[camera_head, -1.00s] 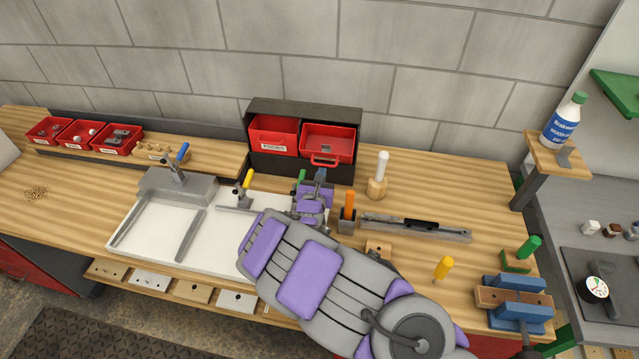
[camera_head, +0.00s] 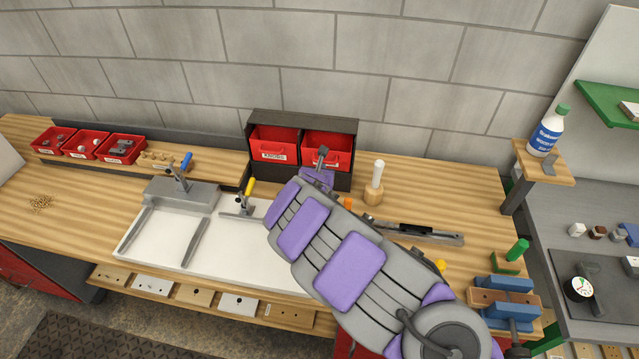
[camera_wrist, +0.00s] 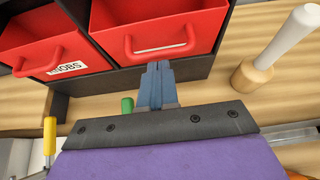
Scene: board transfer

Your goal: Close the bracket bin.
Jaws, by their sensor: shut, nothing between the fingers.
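The black two-bay cabinet (camera_head: 300,118) holds two red bins at the back of the bench. The left one is labelled KNOBS (camera_head: 272,143). The right one, taken as the bracket bin (camera_head: 342,148), has its label hidden; its front is partly covered by my gripper. In the wrist view the red front (camera_wrist: 190,22) and its handle face me, and this bin appears to stick out a little. My gripper (camera_head: 322,152) is in front of this bin. In the wrist view my fingertips (camera_wrist: 159,67) are shut and empty, just below the handle; contact cannot be told.
A white-topped wooden peg (camera_head: 374,185) stands right of the cabinet. A yellow-handled clamp (camera_head: 247,188) is at the left, above the white tray (camera_head: 150,232). A metal rail (camera_head: 435,236) lies to the right. Several small red bins (camera_head: 120,148) sit far left.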

